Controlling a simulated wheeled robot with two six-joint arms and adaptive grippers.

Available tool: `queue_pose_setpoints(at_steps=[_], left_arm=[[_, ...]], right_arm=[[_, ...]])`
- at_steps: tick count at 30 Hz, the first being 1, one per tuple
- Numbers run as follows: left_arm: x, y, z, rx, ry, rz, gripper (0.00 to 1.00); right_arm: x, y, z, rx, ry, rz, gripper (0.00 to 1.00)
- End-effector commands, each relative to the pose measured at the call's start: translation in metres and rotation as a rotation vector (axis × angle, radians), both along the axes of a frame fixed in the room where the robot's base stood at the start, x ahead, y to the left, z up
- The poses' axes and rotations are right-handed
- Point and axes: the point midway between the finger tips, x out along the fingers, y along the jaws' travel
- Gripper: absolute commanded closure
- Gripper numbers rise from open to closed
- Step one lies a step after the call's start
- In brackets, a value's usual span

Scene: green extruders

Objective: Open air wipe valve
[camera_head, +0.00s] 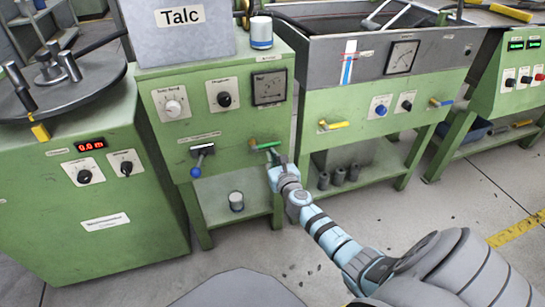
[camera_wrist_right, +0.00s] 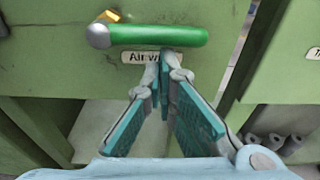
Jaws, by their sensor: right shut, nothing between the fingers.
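The air wipe valve has a green handle (camera_head: 265,145) on the front of the middle green machine, below its dials. In the right wrist view the handle (camera_wrist_right: 158,36) lies level, with a grey pivot (camera_wrist_right: 98,36) at its left end and a brass piece behind. A label (camera_wrist_right: 140,56) starting "Air w" sits under it, partly hidden by my fingers. My right gripper (camera_head: 275,164) is shut and empty just below the handle. Its fingertips (camera_wrist_right: 164,60) meet below the handle; I cannot tell whether they touch it. My left gripper is not in view.
A blue-knobbed lever (camera_head: 199,162) projects left of the valve. A yellow-handled valve (camera_head: 335,125) is on the tank machine to the right. A can (camera_head: 236,201) stands on the lower shelf. Open floor lies in front.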

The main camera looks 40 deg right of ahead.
Motion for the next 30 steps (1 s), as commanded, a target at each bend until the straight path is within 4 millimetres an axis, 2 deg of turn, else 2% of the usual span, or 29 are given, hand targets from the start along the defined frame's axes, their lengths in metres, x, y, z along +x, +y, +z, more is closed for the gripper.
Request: queue_pose_setpoints(at_steps=[18, 26, 28, 30], left_arm=[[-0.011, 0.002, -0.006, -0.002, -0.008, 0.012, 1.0], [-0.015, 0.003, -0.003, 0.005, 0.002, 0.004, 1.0], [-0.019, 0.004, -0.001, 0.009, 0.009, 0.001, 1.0], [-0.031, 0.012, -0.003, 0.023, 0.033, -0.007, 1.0]], right_arm=[[-0.001, -0.003, 0.006, -0.09, 0.031, -0.002, 1.0], [-0.003, -0.007, 0.011, -0.161, 0.056, -0.005, 1.0], [-0.005, -0.009, 0.014, -0.196, 0.069, -0.008, 1.0], [-0.007, -0.013, 0.017, -0.24, 0.085, -0.013, 1.0]])
